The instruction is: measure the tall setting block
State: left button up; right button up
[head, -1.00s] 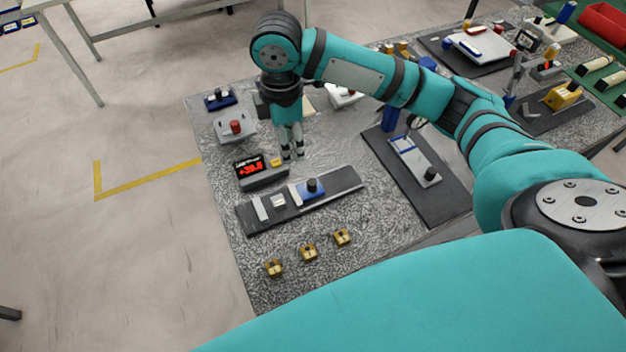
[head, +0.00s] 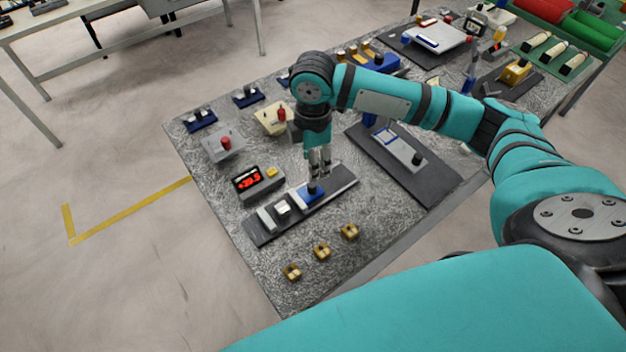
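A measuring gauge stands on the table: a dark rail (head: 343,181) with a blue slider (head: 303,197) topped by a black knob (head: 312,187), and a light grey upright piece (head: 265,218) at its left part. A small white-topped block (head: 283,208) sits on the rail between them. A display (head: 247,181) with red digits, not clearly legible, is behind the rail. Three small brass blocks (head: 321,252) stand in front. I cannot tell which block is the tall setting block. My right gripper (head: 319,172) points down above the black knob, its fingers slightly apart and empty. My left gripper is out of view.
A grey block with a red knob (head: 225,143) and a cream fixture with a red knob (head: 270,118) stand behind the display. A dark plate with a grey slide (head: 398,148) lies to the right under my arm. The table front around the brass blocks has free room.

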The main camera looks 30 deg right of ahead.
aim_at(313, 184)
notch_tip(313, 184, down, 8)
jog(key=shift+r+p, duration=0.15)
jog(key=shift+p, duration=0.3)
jog(key=shift+f, duration=0.55)
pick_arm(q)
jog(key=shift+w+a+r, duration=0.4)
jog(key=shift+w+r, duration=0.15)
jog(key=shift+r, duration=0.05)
